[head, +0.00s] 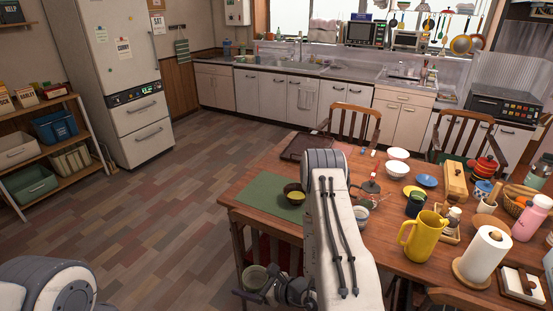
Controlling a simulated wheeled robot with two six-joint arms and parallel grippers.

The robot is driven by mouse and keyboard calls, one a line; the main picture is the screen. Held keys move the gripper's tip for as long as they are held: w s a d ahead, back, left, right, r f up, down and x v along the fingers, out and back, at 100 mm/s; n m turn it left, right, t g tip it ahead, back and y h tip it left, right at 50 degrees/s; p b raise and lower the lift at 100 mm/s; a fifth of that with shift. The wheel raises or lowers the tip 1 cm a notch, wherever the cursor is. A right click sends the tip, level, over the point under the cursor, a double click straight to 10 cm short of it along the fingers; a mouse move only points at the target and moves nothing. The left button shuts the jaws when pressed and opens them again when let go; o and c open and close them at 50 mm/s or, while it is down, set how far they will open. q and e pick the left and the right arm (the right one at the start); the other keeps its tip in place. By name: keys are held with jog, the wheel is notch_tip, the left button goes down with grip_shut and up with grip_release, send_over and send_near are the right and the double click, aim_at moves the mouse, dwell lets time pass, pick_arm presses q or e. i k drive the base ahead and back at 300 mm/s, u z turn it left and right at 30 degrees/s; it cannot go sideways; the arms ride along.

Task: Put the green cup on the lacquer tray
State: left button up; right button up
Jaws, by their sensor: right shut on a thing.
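My right gripper (256,292) is low in front of the table's near left edge, beside a chair. It is shut on a pale greenish cup (255,276), which hangs below table height; the gripper covers part of it. The lacquer tray (305,147), dark brown and flat, lies at the table's far left corner, partly behind my right arm. A dark green cup (416,203) stands on the table to the right of my arm. My left gripper is out of view.
A green mat (262,203) with a yellow and dark bowl (294,191) lies between the table's left edge and my arm. A glass teapot (370,192), yellow pitcher (423,240), white bowls (397,154) and paper roll (484,254) crowd the right. Chairs stand around the table.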

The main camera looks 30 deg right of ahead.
aim_at(306, 139)
jog(key=u, duration=0.25)
jog(key=k, duration=0.3)
jog(key=u, duration=0.25)
jog(key=i, duration=1.55)
jog(key=z, duration=0.3)
jog(key=i, duration=1.85)
jog(key=z, duration=0.45)
jog(key=i, duration=2.05)
jog(key=z, duration=1.05)
jog(key=i, duration=1.3)
jog(key=z, duration=1.95)
jog(key=i, duration=0.9)
jog(key=z, duration=0.65)
